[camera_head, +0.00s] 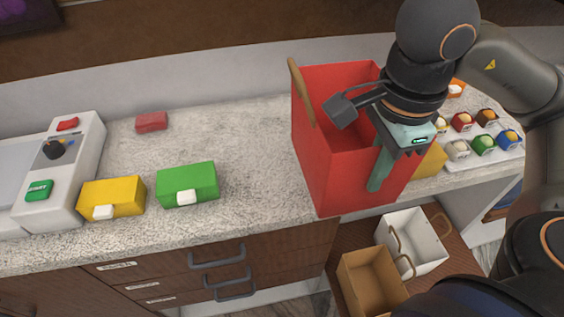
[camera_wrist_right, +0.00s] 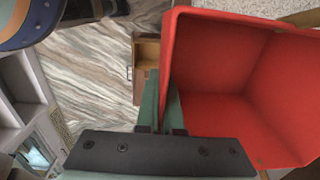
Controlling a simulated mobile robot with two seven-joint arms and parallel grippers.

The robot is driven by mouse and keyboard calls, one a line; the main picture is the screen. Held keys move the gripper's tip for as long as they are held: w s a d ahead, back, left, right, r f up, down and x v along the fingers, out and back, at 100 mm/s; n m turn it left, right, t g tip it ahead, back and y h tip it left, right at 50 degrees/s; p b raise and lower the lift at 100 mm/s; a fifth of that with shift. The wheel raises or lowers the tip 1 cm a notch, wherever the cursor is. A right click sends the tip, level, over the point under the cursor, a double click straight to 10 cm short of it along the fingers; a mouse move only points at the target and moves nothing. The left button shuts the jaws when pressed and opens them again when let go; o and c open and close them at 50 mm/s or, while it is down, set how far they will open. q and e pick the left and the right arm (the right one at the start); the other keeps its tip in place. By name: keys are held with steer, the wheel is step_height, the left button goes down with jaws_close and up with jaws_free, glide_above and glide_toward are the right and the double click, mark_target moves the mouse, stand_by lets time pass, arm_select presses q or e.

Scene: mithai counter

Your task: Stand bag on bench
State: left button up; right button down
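The red bag (camera_head: 335,165) is upright and open-topped, at the front edge of the bench (camera_head: 255,150); I cannot tell if its base rests on the top. A tan handle (camera_head: 301,92) rises on its left side. My right gripper (camera_head: 381,168) is at the bag's right-hand wall, with one teal finger outside it in the head view. In the right wrist view, the gripper's fingers (camera_wrist_right: 162,108) are close together with the rim of the red bag (camera_wrist_right: 215,60) between them. The bag's inside looks empty there. My left gripper is out of view.
A yellow box (camera_head: 113,196), a green box (camera_head: 187,185) and a red block (camera_head: 151,122) lie left on the bench. A tray of colourful sweets (camera_head: 483,143) is at right. White (camera_head: 415,240) and brown (camera_head: 370,280) bags stand below the bench.

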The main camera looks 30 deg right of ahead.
mark_target(305, 158)
steer(key=w+a+f, duration=0.1)
steer(key=w, duration=0.1)
steer(key=w+a+f, duration=0.1)
steer(key=w, duration=0.2)
steer(key=w+a+f, duration=0.1)
steer(key=w+f, duration=0.1)
steer(key=shift+w+p, duration=0.35)
steer(key=shift+w, duration=0.05)
steer(key=w+f, duration=0.1)
steer(key=f, duration=0.1)
steer(key=w+f, duration=0.2)
steer(key=shift+a, duration=0.4)
steer(key=shift+w+a+f, duration=0.15)
steer(key=shift+w+f, duration=0.2)
steer(key=shift+f, duration=0.05)
steer(key=f, duration=0.3)
steer(key=shift+w+f+p, duration=0.25)
steer(key=shift+f+p, duration=0.05)
steer(key=shift+f, duration=0.05)
steer(key=shift+f, duration=0.15)
steer(key=c, duration=1.1)
jaws_free()
